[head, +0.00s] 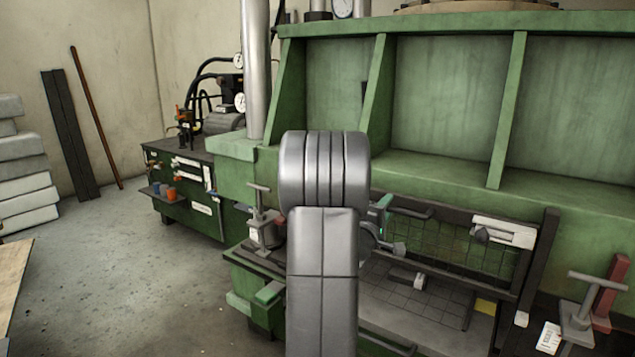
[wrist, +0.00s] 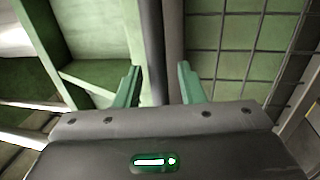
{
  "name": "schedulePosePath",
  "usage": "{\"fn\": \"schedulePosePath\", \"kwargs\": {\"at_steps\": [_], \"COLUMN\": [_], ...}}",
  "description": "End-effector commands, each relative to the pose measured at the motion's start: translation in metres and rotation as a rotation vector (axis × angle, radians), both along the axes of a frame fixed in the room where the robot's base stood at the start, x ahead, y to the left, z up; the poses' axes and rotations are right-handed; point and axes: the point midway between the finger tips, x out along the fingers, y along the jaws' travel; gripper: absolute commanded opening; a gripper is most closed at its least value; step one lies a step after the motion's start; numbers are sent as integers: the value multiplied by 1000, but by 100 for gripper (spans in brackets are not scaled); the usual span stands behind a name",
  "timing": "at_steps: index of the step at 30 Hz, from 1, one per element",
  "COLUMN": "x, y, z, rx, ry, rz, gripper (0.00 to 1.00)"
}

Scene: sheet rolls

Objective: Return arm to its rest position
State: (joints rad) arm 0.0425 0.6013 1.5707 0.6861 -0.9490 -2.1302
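My grey arm (head: 322,240) rises in the middle of the head view, in front of the green machine (head: 440,110). It hides most of my gripper; a small teal part of the gripper (head: 379,212) shows just right of the arm. In the wrist view my gripper (wrist: 160,75) has its two green fingers spread apart. I see nothing held between them. A dark bar of the machine shows behind the gap; I cannot tell how near it is.
A wire mesh guard (head: 440,245) and a flat bed (head: 415,310) lie right of the arm. A T-handled clamp (head: 580,310) stands at the lower right, another (head: 262,220) just left of the arm. A dark green cabinet (head: 190,195) stands further left. The floor (head: 130,270) at left is clear.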

Motion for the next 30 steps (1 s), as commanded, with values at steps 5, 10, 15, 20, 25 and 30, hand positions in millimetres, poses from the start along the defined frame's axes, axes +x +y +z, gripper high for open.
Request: {"fn": "schedulePosePath", "kwargs": {"at_steps": [5,10,15,20,25,30], "x": [4,4,4,-1,-13,-29], "y": [-3,-3,-2,-4,-7,-10], "z": [-3,-3,-2,3,16,30], "rx": [0,0,0,8,32,64], "ry": [1,0,0,-5,-23,-46], "rz": [1,1,0,-1,-6,-13], "gripper": [36,36,36,36,36,36]}}
